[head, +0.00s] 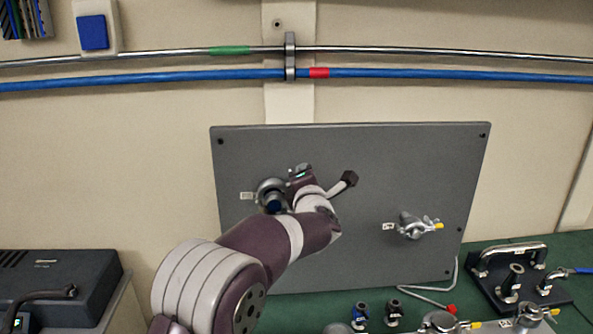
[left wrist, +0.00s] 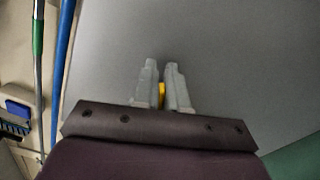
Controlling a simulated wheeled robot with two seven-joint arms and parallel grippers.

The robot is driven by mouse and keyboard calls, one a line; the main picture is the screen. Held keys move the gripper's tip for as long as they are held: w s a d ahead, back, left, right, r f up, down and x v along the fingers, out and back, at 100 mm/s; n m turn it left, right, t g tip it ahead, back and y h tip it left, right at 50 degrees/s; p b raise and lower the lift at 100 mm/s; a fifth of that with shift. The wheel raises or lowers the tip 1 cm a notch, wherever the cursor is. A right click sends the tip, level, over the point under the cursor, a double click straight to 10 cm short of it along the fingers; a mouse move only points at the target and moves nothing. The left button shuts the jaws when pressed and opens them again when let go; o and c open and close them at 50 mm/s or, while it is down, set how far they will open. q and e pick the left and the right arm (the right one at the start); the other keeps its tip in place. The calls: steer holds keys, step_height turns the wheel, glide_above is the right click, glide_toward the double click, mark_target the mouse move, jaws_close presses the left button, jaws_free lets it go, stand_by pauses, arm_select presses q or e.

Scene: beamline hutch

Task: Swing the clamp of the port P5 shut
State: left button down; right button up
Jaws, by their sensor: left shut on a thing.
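A grey upright panel (head: 350,145) carries two ports, each with a small white label too small to read. The left port (head: 270,188) has a round metal fitting with a dark blue face, partly hidden by my left arm. The right port (head: 413,226) has a metal clamp with a yellow tip (head: 438,226). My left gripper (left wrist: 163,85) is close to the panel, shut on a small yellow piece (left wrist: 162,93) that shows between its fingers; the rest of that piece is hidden. In the head view my own wrist hides the fingers. My right gripper is out of view.
A black case (head: 60,278) is at left. A blue pipe (head: 160,77) crosses the wall.

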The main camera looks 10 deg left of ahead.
arm_select(q)
steer(key=f+m+b, duration=0.1)
steer(key=f+m, duration=0.1)
steer(key=d+f+m, duration=0.1)
steer(key=f+m, duration=0.1)
steer(key=shift+w+f+b, duration=0.15)
steer(key=shift+f+b, duration=0.25)
steer(key=shift+f, duration=0.25)
steer(key=c, duration=1.4)
jaws_free()
steer(key=shift+o, duration=0.7)
steer(key=shift+r, duration=0.15)
steer(key=b+v, duration=0.3)
steer(key=v, duration=0.9)
steer(key=shift+s+b, duration=0.3)
steer(key=shift+b, duration=0.1)
steer(key=shift+d, duration=0.1)
